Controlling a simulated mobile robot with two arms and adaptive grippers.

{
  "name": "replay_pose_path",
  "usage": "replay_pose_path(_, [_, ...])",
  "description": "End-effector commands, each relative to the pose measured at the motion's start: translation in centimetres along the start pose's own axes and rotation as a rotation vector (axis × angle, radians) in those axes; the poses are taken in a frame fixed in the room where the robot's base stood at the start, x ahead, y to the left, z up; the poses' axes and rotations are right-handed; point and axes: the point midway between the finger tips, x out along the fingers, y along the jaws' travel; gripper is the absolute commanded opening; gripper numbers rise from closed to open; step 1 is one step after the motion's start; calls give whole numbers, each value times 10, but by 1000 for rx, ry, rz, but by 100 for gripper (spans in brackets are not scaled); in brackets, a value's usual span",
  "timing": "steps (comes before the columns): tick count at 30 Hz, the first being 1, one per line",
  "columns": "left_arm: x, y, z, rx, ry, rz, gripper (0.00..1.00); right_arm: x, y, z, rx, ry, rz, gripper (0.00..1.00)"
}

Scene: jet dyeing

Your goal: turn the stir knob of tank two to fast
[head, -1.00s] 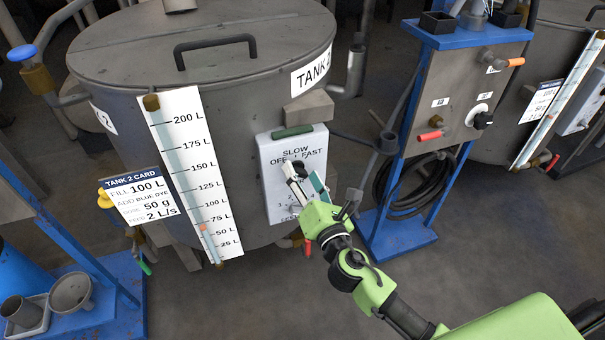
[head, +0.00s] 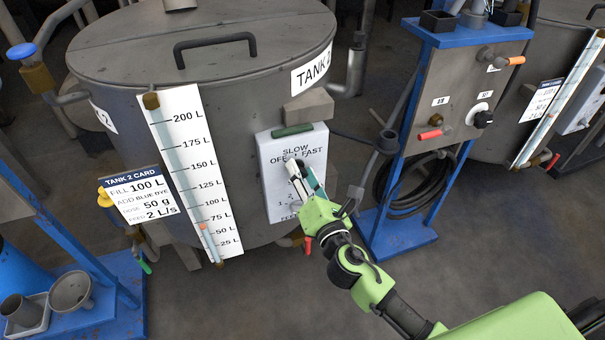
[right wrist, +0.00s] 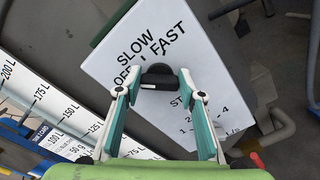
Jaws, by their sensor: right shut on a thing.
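The white control panel (head: 282,206) of tank two (head: 240,115) is on the tank's front right. Its print reads SLOW at the top, OFF at left and FAST at right; lower print is partly hidden. In the right wrist view the dark stir knob (right wrist: 158,76) sits just below these words on the panel (right wrist: 205,75). My right gripper (right wrist: 158,84) has a finger on each side of the knob and is shut on it. In the head view my right gripper (head: 304,174) covers the knob. Which mark the knob points to I cannot tell. My left gripper is not in view.
A white level scale (head: 190,165) and the tank 2 card (head: 141,195) are left of the panel. A grey block (head: 308,107) sits above it. A blue-framed stand (head: 450,95) with a knob and handles is at right. The floor (head: 300,300) in front is clear.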

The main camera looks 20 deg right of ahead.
Motion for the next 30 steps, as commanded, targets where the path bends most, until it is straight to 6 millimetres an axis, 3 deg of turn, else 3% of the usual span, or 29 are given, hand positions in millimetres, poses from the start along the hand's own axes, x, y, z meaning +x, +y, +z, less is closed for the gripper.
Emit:
replay_pose_path(16, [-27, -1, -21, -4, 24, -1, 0, 0, -4, -1, 466, -2, -1, 14])
replay_pose_path(30, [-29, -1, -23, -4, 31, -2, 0, 0, -6, -2, 913, -2, -3, 14])
